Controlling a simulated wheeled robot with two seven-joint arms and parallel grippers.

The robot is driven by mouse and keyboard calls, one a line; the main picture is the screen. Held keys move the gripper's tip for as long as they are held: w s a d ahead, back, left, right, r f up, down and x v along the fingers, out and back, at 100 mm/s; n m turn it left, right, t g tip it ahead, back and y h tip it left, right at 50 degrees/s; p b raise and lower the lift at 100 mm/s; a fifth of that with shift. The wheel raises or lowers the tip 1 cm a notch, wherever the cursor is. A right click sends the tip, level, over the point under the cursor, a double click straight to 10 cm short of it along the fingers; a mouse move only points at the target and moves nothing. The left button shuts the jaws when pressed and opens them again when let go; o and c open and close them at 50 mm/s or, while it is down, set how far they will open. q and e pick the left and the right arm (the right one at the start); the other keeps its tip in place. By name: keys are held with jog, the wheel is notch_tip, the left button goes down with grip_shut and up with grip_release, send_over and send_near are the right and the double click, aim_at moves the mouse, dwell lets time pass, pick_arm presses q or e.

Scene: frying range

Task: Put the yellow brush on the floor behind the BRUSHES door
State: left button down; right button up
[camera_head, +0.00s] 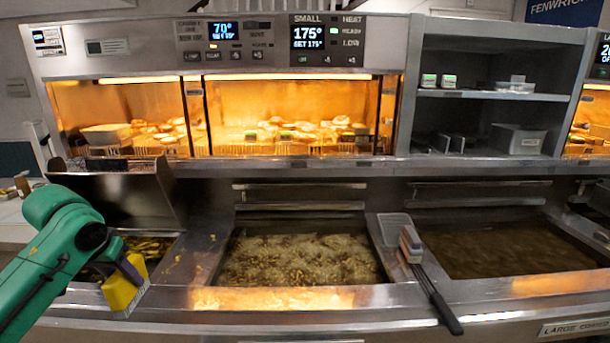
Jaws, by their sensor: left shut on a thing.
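My left gripper (112,262) comes in from the left over the front of the leftmost fryer bay. It is shut on the yellow brush (120,291), whose yellow block hangs below the jaws with a pale strip along its lower right edge. The brush is above the steel front ledge; I cannot tell whether it touches it. The fingertips are partly hidden by the dark gripper body. No BRUSHES door and no floor show in this view. My right gripper is not in view.
Frying vats with bubbling oil (300,258) and darker still oil (500,248) fill the counter. A black-handled tool (430,280) lies across the divider between them. A raised steel lid (125,195) stands behind the left bay. Shelves (490,95) hold small containers.

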pick_arm(q)
jog(key=s+d+f+m, duration=0.1)
jog(key=s+d+f, duration=0.2)
jog(key=d+f, duration=0.45)
jog(key=s+d+f, duration=0.4)
jog(key=d+f, duration=0.2)
jog(key=f, duration=0.3)
jog(key=s+d+f, duration=0.3)
jog(key=s+d, duration=0.3)
jog(key=s, duration=0.2)
jog(key=shift+n, duration=0.3)
jog(key=shift+s, duration=0.2)
